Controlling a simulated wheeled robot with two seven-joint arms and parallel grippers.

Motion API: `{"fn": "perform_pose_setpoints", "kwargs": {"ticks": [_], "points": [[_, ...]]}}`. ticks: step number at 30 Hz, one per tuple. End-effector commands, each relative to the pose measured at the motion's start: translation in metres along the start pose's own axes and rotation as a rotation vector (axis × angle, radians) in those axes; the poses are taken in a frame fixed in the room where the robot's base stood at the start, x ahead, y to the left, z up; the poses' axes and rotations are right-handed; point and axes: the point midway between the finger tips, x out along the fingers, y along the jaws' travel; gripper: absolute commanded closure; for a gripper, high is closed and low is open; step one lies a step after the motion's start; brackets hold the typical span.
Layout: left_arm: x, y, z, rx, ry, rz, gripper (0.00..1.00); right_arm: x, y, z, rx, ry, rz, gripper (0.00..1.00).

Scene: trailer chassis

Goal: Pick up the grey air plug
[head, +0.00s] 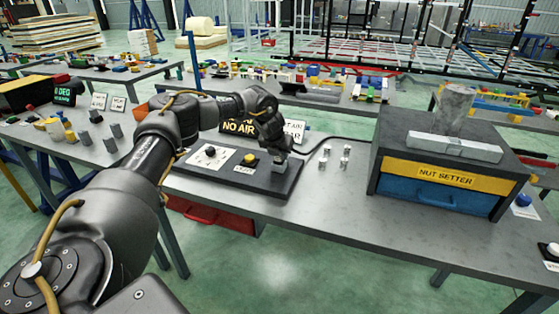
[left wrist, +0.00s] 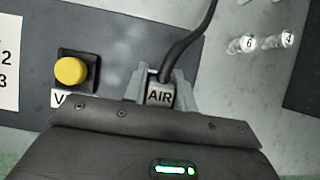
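The grey air plug (left wrist: 160,95), labelled AIR, has a black cable coming out of its top in the left wrist view. My left gripper (left wrist: 160,88) has a grey finger close against each side of it and looks shut on it. In the head view, my left gripper (head: 281,154) points down at the right end of a dark board (head: 238,184), with a small grey block (head: 281,164) beneath it. The fingers partly hide the plug, and I cannot tell whether it is clear of the board. My right gripper is not in view.
A yellow button (head: 250,159) and a white dial plate (head: 209,157) sit on the board. A NO AIR sign (head: 238,127) stands behind. Small numbered metal pieces (head: 346,155) stand to the right, before the NUT SETTER box (head: 445,175). The bench front is clear.

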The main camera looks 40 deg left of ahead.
Motion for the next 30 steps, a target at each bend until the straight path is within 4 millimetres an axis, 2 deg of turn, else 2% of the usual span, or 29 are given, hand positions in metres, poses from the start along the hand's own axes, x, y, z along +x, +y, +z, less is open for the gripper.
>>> {"fn": "perform_pose_setpoints", "kwargs": {"ticks": [1, 5, 14, 19, 23, 30], "points": [[0.0, 0.0, 0.0, 0.0, 0.0, 0.0, 0.83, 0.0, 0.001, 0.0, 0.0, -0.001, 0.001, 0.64], [0.0, 0.0, 0.0, 0.0, 0.0, 0.0, 0.99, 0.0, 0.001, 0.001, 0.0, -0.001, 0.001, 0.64], [-0.002, 0.0, 0.002, -0.001, -0.002, 0.0, 0.99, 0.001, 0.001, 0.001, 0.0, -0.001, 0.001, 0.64], [-0.012, -0.001, 0.008, -0.002, -0.004, -0.002, 0.99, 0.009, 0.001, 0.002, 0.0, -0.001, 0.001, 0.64], [-0.03, -0.001, 0.015, 0.0, -0.004, -0.003, 0.99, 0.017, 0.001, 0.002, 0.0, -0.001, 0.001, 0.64], [-0.091, -0.009, 0.004, 0.003, -0.006, -0.005, 0.99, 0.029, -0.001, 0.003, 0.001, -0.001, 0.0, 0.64]]}}
